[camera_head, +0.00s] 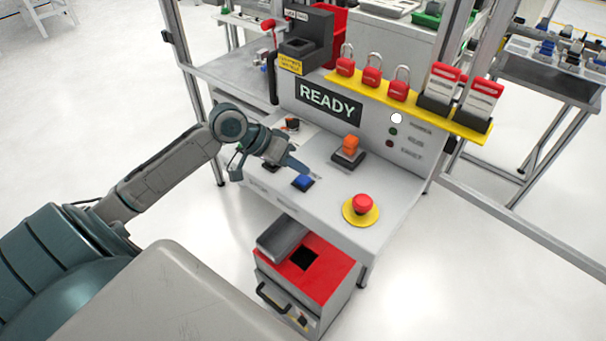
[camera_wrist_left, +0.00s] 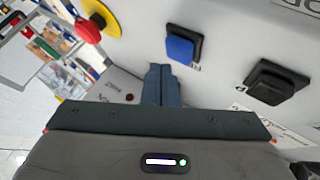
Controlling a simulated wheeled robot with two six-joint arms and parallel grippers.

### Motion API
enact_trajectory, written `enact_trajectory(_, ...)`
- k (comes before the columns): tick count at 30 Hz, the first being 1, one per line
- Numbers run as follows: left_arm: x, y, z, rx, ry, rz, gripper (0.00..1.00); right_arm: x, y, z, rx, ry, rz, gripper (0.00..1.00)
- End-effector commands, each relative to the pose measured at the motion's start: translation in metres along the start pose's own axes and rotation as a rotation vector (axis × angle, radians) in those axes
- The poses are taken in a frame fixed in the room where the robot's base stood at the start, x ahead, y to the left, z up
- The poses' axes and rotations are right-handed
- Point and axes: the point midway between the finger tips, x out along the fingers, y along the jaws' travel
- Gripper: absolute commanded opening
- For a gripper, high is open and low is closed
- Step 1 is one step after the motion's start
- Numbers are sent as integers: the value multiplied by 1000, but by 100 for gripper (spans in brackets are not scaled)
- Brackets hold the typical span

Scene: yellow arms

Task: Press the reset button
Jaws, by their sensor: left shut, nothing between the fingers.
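A blue push button (camera_head: 303,182) in a black square housing sits on the light grey sloped console panel. I cannot read its label. My left gripper (camera_head: 304,170) is shut and empty, its tips close above the blue button in the head view. In the left wrist view the closed fingers (camera_wrist_left: 162,84) point toward the panel just beside the blue button (camera_wrist_left: 181,49), with a gap visible between them. A black button (camera_wrist_left: 278,81) sits to the right there. My right gripper is not in view.
A red emergency stop (camera_head: 362,203) on a yellow disc and an orange switch (camera_head: 349,148) stand on the same panel. A display (camera_head: 329,101) reads READY. Red padlocks (camera_head: 372,76) hang above on a yellow shelf. A red-topped box (camera_head: 307,262) stands below.

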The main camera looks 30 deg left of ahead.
Motion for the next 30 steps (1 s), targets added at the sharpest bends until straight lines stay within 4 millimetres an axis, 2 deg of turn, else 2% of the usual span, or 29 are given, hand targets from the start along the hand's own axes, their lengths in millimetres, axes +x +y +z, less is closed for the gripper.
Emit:
enact_trajectory(8, -1, 1, -1, 0, 0, 0, 0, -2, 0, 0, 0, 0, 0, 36)
enact_trajectory(22, -33, 24, -24, 0, 0, 0, 0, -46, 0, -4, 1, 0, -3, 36)
enact_trajectory(30, -34, 25, -25, 0, 0, 0, 0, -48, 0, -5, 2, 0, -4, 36)
